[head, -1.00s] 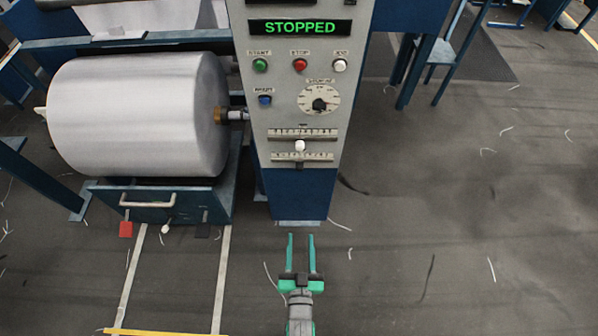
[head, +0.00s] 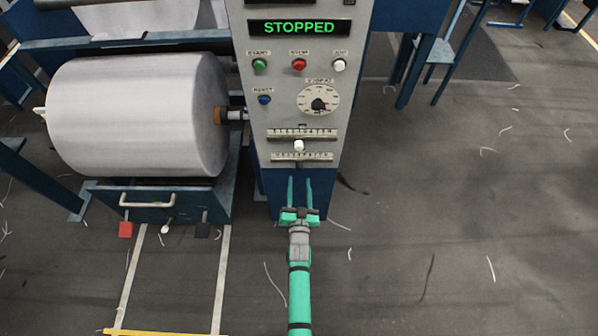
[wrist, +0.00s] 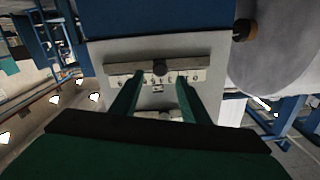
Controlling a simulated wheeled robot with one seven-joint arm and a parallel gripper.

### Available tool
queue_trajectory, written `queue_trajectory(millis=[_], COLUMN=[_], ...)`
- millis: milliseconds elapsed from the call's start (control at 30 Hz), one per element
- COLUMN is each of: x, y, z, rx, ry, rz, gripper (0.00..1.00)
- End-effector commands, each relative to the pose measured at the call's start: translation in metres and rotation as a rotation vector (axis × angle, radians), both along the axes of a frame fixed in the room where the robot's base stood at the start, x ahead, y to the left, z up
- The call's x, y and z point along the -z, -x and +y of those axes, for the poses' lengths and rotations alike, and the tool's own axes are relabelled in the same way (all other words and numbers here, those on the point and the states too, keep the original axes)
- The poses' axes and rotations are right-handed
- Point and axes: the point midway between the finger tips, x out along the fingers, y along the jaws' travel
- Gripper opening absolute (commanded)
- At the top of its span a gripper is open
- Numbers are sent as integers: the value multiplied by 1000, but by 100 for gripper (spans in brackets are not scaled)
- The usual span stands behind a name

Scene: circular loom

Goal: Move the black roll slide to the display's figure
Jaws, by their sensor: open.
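The grey control panel (head: 340,110) carries two horizontal slides below its dial. The upper slide has a white knob (head: 299,146). The lower slide has a small black knob, which shows in the wrist view as a dark round knob (wrist: 160,68) near the middle of its slot, beside a numbered scale (wrist: 190,77). The wrist view is turned upside down. My gripper (head: 299,180) is open and empty, just below the lower slide in the head view. In the wrist view its fingers (wrist: 159,82) point at this slide, one on each side of the knob. Contact cannot be told. The lit display (head: 299,27) reads STOPPED; no figure is readable.
Green (head: 260,66), red (head: 299,64), white (head: 340,65) and blue (head: 265,99) buttons and a dial (head: 318,99) sit above the slides.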

Motion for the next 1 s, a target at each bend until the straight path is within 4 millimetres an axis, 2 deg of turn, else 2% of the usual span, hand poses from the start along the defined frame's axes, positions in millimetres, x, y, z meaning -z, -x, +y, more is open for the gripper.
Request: queue_trajectory(millis=[100, 300, 500, 800, 833, 900, 1000], x=[-1, -1, 0, 0, 0, 0, 0], y=[-22, -47, -59, -60, -60, -60, -60], z=[0, 0, 0, 0, 0, 0, 0], rx=[-1, 0, 0, 0, 0, 0, 0], ry=[0, 0, 0, 0, 0, 0, 0], rz=[-2, -1, 0, 0, 1, 0, 1], gripper=[42, 42, 42, 42, 37, 20, 0])
